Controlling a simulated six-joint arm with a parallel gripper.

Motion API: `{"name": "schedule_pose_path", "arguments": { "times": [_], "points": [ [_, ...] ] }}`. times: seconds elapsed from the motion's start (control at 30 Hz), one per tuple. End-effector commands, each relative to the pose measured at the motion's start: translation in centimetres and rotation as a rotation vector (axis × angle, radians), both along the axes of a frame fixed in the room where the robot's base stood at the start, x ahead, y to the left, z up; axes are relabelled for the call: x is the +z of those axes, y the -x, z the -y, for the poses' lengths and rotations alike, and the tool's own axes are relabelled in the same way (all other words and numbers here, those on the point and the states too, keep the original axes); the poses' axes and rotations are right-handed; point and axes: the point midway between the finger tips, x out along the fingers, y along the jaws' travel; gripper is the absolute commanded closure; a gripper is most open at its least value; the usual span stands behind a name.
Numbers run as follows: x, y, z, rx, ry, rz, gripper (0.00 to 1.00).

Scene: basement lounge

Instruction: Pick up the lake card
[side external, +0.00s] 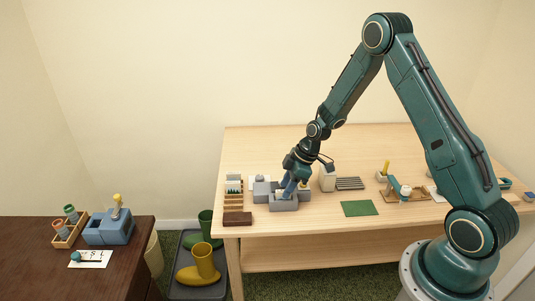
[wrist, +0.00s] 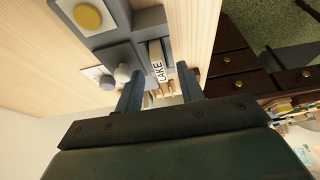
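The lake card is a pale, narrow piece lettered "LAKE" (wrist: 158,70) in the wrist view. It sits at a grey block unit (wrist: 150,20), which also shows on the light wooden table in the side view (side external: 284,205). My gripper (side external: 286,194) is low over this unit. In the wrist view its two blue fingers (wrist: 160,76) are apart, one on each side of the card in the picture. I see gaps between the fingers and the card; how deep the fingers reach is unclear. In the side view the fingers hide much of the card.

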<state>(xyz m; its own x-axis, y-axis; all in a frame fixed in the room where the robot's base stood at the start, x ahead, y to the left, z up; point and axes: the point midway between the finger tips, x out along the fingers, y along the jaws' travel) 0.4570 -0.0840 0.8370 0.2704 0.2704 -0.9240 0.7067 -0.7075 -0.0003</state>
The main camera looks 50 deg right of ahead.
Motion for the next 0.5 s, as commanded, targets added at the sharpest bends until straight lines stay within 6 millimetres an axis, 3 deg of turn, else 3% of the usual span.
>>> {"name": "schedule_pose_path", "arguments": {
  "times": [0.5],
  "points": [
    [-0.57,-0.18,-0.18,0.001,0.0,0.0,0.62]
  ]
}}
